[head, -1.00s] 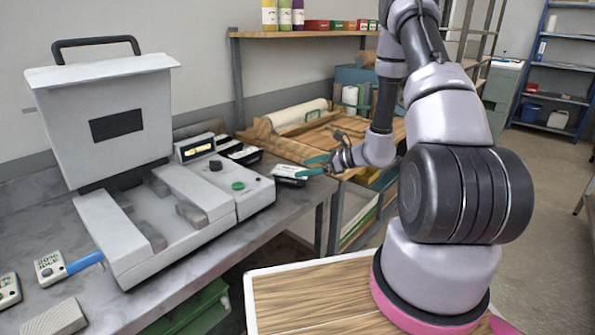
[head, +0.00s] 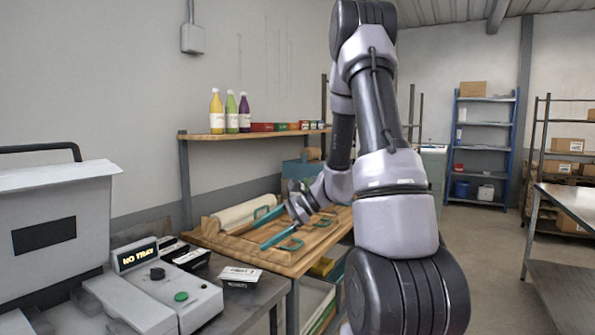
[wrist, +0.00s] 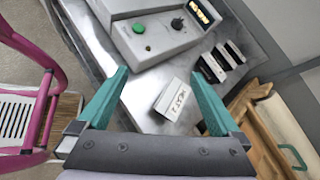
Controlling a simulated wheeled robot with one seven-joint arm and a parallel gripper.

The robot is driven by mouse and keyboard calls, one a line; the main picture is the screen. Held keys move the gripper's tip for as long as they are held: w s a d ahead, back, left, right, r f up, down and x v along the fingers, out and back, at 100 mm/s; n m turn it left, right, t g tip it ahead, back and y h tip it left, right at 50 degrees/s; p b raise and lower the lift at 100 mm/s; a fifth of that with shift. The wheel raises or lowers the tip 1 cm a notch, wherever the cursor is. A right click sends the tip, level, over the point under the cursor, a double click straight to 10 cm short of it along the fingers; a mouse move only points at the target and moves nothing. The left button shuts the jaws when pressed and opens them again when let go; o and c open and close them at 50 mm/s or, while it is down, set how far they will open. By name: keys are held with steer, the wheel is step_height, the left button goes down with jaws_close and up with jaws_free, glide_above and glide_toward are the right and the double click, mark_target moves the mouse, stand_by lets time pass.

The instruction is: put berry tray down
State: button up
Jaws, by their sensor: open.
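The berry tray (head: 240,276), a small dark tray with a white, printed top, rests on the metal table near its right end. It also shows in the wrist view (wrist: 173,98), lying at an angle beyond and between my teal fingers. My gripper (head: 264,229) is open and empty, raised above and behind the tray in the head view. In the wrist view the gripper (wrist: 159,74) has its fingers spread wide, with nothing between them. The tray's print is too small to read surely.
A grey sealing machine (head: 160,300) with a "NO TRAY" display stands left of the tray. A wooden bench (head: 290,258) with a paper roll (head: 243,212) adjoins the table at the right.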

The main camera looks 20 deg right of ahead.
steer(key=s+d+r+n+t+h, duration=0.1)
steer(key=s+r+n+t+h, duration=0.3)
steer(key=s+r+n+h, duration=0.5)
steer(key=s+r+n, duration=0.4)
steer(key=s+r, duration=0.5)
steer(key=r, duration=0.2)
steer(key=shift+s+d+r, duration=0.3)
steer(key=shift+s, duration=0.05)
